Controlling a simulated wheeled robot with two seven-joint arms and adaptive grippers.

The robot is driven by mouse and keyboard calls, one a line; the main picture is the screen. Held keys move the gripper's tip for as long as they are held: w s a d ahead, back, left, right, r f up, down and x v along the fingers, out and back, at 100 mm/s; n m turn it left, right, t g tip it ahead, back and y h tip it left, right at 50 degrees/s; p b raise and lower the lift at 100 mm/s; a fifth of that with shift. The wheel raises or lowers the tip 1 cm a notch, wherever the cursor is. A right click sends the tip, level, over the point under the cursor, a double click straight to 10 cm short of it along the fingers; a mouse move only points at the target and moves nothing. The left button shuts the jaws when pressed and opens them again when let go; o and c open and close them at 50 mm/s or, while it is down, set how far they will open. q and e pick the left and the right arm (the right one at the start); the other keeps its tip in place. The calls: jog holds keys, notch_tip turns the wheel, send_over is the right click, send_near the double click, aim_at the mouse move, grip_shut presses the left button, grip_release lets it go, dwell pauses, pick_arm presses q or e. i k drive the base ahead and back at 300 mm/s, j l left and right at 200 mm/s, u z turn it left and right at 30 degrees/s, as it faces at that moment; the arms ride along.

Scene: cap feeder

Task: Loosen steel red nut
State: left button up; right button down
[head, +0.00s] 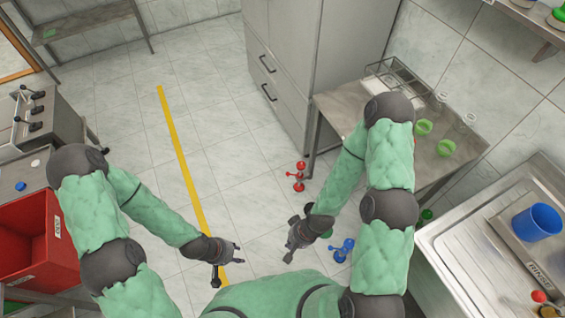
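Red knobbed parts (297,176) show low beside the grey cabinet, above my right gripper in the picture. They look like small handles stacked in a column. A red round piece (539,296) shows at the lower right by the sink. I cannot tell which of these, if any, is the steel red nut. My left gripper (228,263) is empty, with its fingers spread apart, over the floor left of centre. My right gripper (290,240) is near the centre, below the red parts and apart from them. It looks open and empty.
Blue knobbed parts (343,250) are right of my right gripper. A steel table (345,110) with a wire rack and green cups stands at right, beside a sink (470,240) with a blue cup (537,222). A red bin (40,240) is at left.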

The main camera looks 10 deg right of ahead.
aim_at(287, 174)
jog(key=i+u, duration=0.15)
jog(key=i, duration=0.4)
jog(key=i+l+u, duration=0.15)
jog(key=i, duration=0.35)
